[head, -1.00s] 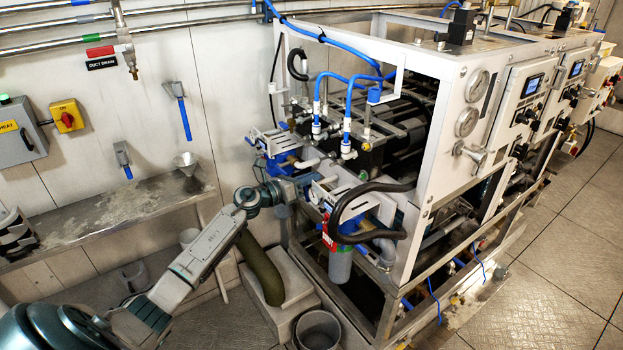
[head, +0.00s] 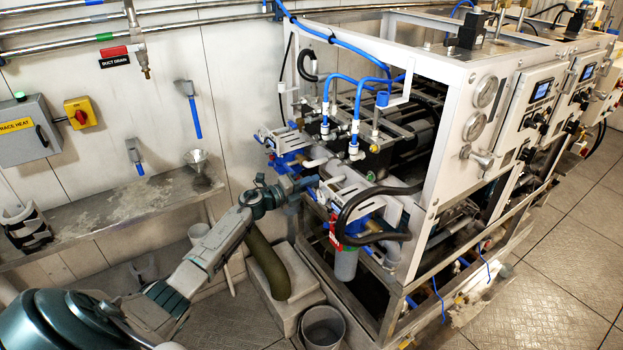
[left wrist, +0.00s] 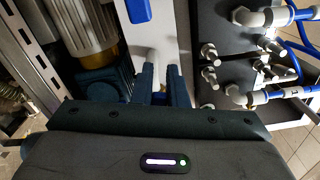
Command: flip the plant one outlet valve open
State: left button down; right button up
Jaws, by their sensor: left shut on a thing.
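My left gripper (head: 300,186) reaches in from the left to the near end of the white-framed watermaker (head: 447,150). In the left wrist view its two dark fingers (left wrist: 164,84) are closed around a narrow blue piece, which looks like the valve's lever. A white pipe (left wrist: 153,58) shows just beyond the fingers. In the head view, a bit of blue shows at the fingertips, but the valve body is mostly hidden by the gripper and the brackets. I cannot tell the lever's angle. My right gripper is in neither view.
A black hose (head: 350,212) loops close to the right of my gripper, above a grey filter housing (head: 346,263). A bucket (head: 322,327) and a concrete block (head: 284,290) stand below. A steel shelf (head: 110,212) runs along the wall at left.

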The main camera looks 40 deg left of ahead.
pick_arm(q)
jog(key=shift+a+f+n+p, duration=0.1)
jog(key=shift+f+n+p, duration=0.1)
jog(key=shift+f+n, duration=0.45)
jog(key=shift+f+n+p, duration=0.15)
jog(key=shift+f+n, duration=0.05)
jog(key=shift+n, duration=0.75)
jog(key=c, duration=1.7)
grip_release()
jog(key=shift+b+v, duration=2.1)
jog(key=shift+v, duration=3.3)
jog(key=shift+f, duration=0.25)
